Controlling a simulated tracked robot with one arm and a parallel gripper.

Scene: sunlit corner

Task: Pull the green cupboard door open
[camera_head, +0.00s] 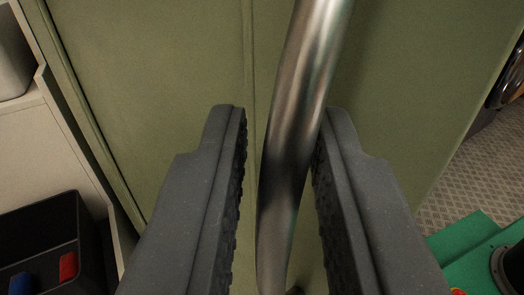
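The green cupboard front (170,60) fills most of the view, with a thin vertical seam or ridge near its middle. A shiny curved metal bar handle (305,60) stands out in front of it and runs from the top of the view down between my fingers. My gripper (283,125) has its two dark grey ridged fingers on either side of the bar. A gap shows between the left finger and the bar; the right finger is very close to it, and I cannot tell if they touch. I see no clear opening at the door.
At left are a pale cabinet or shelf (45,150) and a dark open bin (50,225) holding a red block (68,267) and a blue block (20,283). At right is patterned floor (455,180), with a green object (465,238) at lower right.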

